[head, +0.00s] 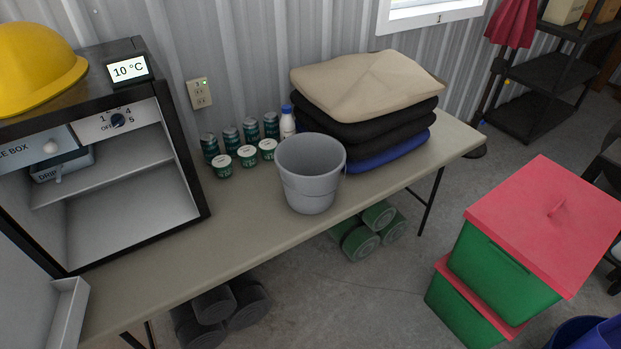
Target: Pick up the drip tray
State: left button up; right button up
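The drip tray (72,168) is a grey-blue tray marked "DRIP" inside the open mini fridge (130,203), at the left of the head view. It sits just under the ice box (35,148), above a white shelf (125,172). Its left part and much of its inside are hard to make out. The fridge door (40,315) stands open at the lower left. Neither of my grippers shows in the head view.
The fridge stands on a long table (235,232) against a corrugated wall. A grey bucket (309,185), several cans, small tubs (246,155), a white bottle (287,122) and stacked cushions (365,95) share it. A yellow hard hat (38,68) and a temperature display (128,70) top the fridge.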

aim_at(62, 165)
jog(key=u, duration=1.45)
